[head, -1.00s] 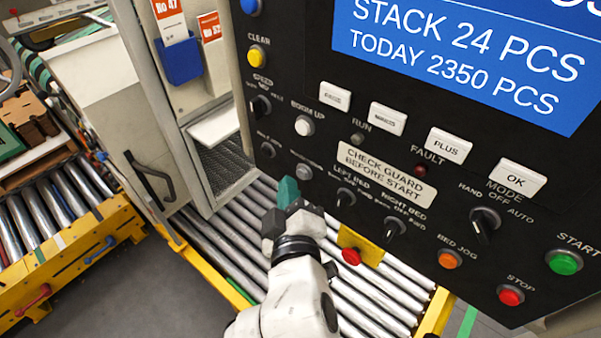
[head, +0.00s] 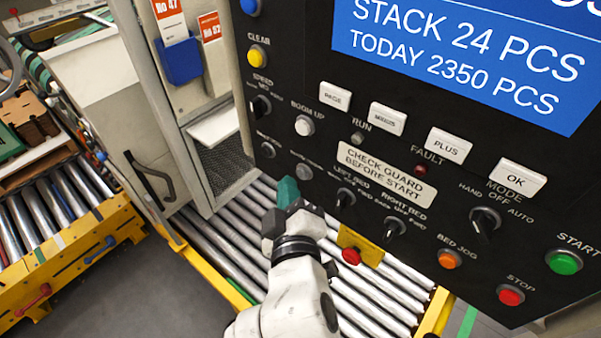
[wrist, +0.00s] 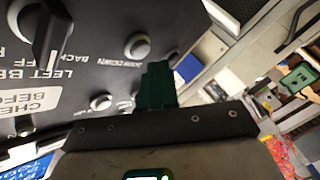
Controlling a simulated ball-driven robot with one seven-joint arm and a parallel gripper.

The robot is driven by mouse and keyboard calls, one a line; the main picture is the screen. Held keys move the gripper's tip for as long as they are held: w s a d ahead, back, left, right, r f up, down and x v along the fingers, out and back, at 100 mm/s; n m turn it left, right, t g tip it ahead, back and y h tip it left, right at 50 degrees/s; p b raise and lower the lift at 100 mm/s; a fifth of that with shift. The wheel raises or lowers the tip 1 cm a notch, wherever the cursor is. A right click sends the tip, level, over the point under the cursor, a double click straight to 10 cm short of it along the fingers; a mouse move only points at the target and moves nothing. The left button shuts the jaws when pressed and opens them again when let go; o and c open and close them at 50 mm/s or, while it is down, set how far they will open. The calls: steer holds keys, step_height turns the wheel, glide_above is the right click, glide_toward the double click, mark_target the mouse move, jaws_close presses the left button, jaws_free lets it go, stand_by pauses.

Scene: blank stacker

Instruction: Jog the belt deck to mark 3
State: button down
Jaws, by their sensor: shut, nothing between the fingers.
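The black control panel (head: 300,60) carries an orange BED JOG button (head: 450,259). Left of it are the LEFT BED selector (head: 345,197) and the RIGHT BED selector (head: 394,230). The MODE selector (head: 485,222) is above right of the jog button. The roller deck (head: 215,245) runs below the panel, partly hidden by my arm; I can make out no numbered mark on it. My gripper (head: 288,190) is shut and empty, left of the LEFT BED selector. Its green fingers also show in the wrist view (wrist: 157,82), near a round white button (wrist: 101,101); contact cannot be told.
A green START button (head: 565,262) and a red STOP button (head: 511,295) sit at lower right. A red button on a yellow bracket (head: 351,256) is below the panel. A door handle (head: 150,176) and a second roller conveyor (head: 60,250) are at left.

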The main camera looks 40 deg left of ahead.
steer(key=shift+w, duration=0.15)
steer(key=shift+w, duration=0.3)
steer(key=shift+w+d+p, duration=0.1)
steer(key=shift+w+p, duration=0.3)
steer(key=shift+w, duration=0.05)
stand_by(2.2)
steer(key=shift+s, duration=0.2)
stand_by(1.1)
steer(key=shift+s+b, duration=0.3)
steer(key=shift+s, duration=0.4)
steer(key=shift+s+a+b, duration=0.15)
steer(key=shift+s+b, duration=0.3)
steer(key=shift+s, duration=0.8)
steer(key=shift+s+a+b, duration=0.15)
steer(key=shift+s+b, duration=0.3)
steer(key=shift+s, duration=0.8)
